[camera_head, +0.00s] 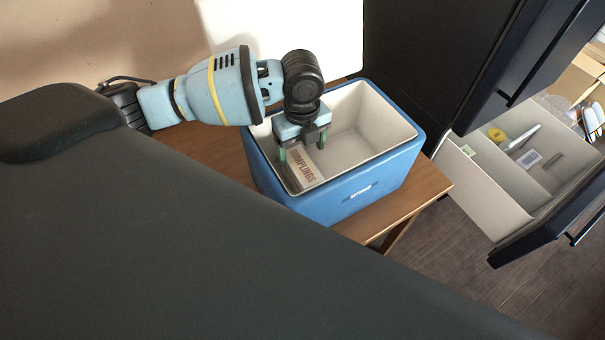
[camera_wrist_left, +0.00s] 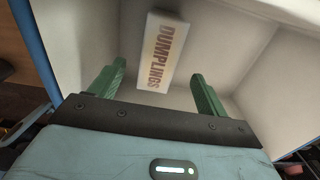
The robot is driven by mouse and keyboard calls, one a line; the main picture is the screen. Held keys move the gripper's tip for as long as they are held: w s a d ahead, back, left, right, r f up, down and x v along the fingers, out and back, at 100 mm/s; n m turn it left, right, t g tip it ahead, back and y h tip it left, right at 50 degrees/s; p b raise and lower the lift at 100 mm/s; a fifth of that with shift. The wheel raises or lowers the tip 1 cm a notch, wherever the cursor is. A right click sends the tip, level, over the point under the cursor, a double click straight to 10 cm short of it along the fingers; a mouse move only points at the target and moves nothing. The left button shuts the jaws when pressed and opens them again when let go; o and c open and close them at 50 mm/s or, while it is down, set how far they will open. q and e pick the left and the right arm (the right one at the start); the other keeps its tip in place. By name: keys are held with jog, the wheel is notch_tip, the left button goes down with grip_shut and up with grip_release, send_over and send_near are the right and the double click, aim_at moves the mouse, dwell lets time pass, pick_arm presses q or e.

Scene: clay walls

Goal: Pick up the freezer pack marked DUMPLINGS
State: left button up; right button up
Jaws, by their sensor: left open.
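The freezer pack marked DUMPLINGS (camera_head: 304,169) is a pale box with reddish-brown letters. It is inside the blue cool box (camera_head: 352,197), near the left end. In the left wrist view the pack (camera_wrist_left: 160,50) lies beyond the fingertips, with its lettering facing the camera. My left gripper (camera_head: 302,153) is open over the cool box, with its green fingers pointing down above the pack. In the left wrist view the fingers (camera_wrist_left: 157,80) stand apart on either side of the pack's near end, and nothing is between them. My right gripper is not in view.
The cool box stands on a wooden table (camera_head: 428,187). Its right part is empty. A dark cabinet (camera_head: 425,60) stands behind it on the right. An open drawer (camera_head: 490,185) on the right holds several small items. Dark floor shows at the lower right.

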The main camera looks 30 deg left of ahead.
aim_at(302, 165)
pick_arm(q)
jog(key=shift+s+d+f, duration=0.15)
jog(key=shift+f, duration=2.4)
jog(key=c, duration=1.6)
jog(key=shift+r, duration=0.2)
notch_tip(302, 165, up, 10)
jog(key=shift+f+p, duration=0.1)
jog(key=shift+p, duration=0.2)
